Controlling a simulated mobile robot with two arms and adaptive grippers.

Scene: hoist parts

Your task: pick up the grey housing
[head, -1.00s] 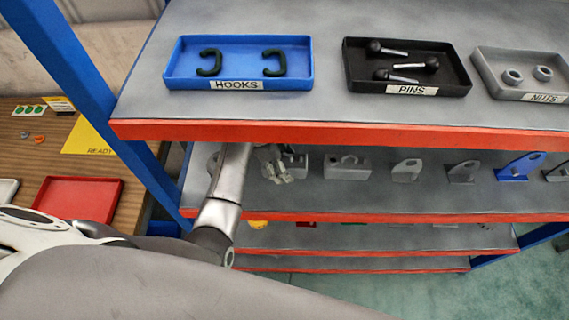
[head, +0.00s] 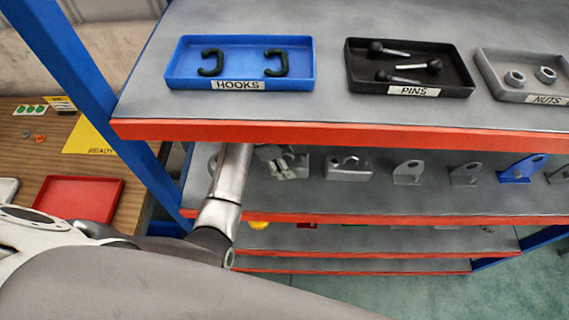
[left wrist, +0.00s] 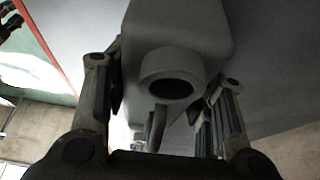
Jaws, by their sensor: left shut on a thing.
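My left gripper (head: 281,162) reaches under the top shelf board to the second shelf level. It is shut on a grey housing (head: 301,163), the one nearest the arm, which is partly hidden behind the fingers. The left wrist view shows the grey housing (left wrist: 182,32) close up, a rounded block with a round, hollow boss facing the camera. The fingers of the left gripper (left wrist: 172,78) stand on both sides of it. A second grey housing (head: 348,168) stands to the right, apart from the gripper. My right gripper is in neither view.
Grey brackets (head: 408,172) and a blue bracket (head: 520,168) stand further right on the same shelf. The red-edged top board (head: 340,131) is just above the gripper. It carries a blue hooks tray (head: 240,86), a black pins tray (head: 410,90) and a grey nuts tray (head: 520,96).

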